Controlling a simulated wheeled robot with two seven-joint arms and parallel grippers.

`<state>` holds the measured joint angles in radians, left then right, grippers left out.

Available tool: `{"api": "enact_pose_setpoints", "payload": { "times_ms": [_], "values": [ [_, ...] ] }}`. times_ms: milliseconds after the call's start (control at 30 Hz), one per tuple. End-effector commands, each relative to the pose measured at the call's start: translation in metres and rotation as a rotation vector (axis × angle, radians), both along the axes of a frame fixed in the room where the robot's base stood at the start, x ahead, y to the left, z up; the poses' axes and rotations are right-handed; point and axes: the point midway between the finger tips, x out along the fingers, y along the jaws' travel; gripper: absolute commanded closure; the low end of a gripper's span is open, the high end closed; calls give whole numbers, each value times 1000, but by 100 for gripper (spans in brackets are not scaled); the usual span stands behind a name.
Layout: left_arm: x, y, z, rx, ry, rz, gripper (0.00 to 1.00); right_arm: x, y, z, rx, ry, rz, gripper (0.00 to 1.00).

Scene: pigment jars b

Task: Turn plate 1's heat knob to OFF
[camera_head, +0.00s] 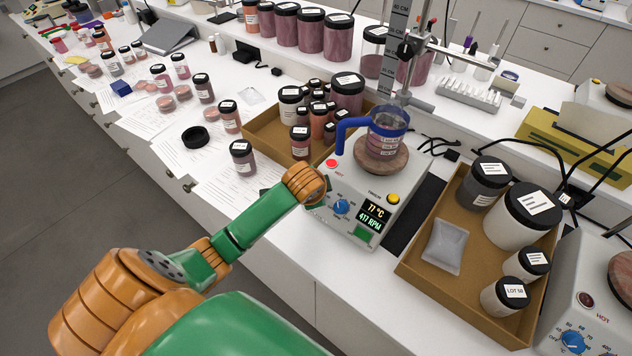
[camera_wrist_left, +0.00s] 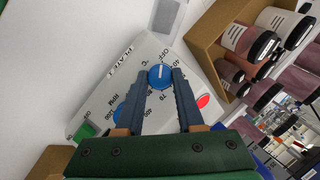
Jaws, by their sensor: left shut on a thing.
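Plate 1 is a white hot plate (camera_head: 368,190) with a round top, a red HOT light (camera_head: 331,163) and a display (camera_head: 374,213) reading 77 °C and 417 RPM. Its blue heat knob (camera_wrist_left: 160,77) shows in the left wrist view beside the °C dial marks and the word OFF. The knob's white line appears to point roughly toward OFF; its exact angle is hard to tell. My left gripper (camera_wrist_left: 164,84) is shut on this knob, one finger on each side. In the head view my wrist hides the knob and fingers. The blue RPM knob (camera_head: 341,206) is free. My right gripper is not in view.
A blue-handled beaker (camera_head: 384,135) of pinkish contents stands on the plate's top, near a metal stand. A cardboard tray (camera_head: 262,132) of jars is behind my left wrist; another tray (camera_head: 419,269) is at right. A second hot plate (camera_head: 590,290) is at far right.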

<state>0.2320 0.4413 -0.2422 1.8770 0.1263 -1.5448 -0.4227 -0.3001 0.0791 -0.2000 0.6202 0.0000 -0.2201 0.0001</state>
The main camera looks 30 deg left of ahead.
Motion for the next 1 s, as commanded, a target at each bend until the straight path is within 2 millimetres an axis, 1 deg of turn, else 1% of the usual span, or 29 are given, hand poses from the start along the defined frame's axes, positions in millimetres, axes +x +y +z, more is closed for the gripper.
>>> {"api": "enact_pose_setpoints", "payload": {
  "times_ms": [100, 133, 167, 200, 233, 533, 667, 700, 800, 900, 1000],
  "values": [
    [-1, 0, -1, 0, 4, 1, 100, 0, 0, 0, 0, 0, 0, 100],
    [-1, 0, -1, 0, 4, 1, 55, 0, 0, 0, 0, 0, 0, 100],
    [-1, 0, -1, 0, 4, 1, 47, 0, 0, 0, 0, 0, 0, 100],
    [-1, 0, -1, -1, 3, 0, 36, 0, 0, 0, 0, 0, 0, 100],
    [-1, 0, -1, -1, 3, 0, 33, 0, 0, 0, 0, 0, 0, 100],
    [-1, -1, 2, -1, 0, -2, 33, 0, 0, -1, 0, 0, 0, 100],
    [-13, -6, 20, 0, -3, -3, 33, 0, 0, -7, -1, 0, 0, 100],
    [-17, -8, 30, -1, -3, -2, 33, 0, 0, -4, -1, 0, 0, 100],
    [-27, -12, 47, -2, -2, -1, 33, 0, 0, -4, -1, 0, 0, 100],
    [-33, -14, 57, -1, 0, -1, 33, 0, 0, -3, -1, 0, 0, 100],
    [-36, -15, 59, -1, 2, 1, 33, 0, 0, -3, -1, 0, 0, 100]
  ]
}}
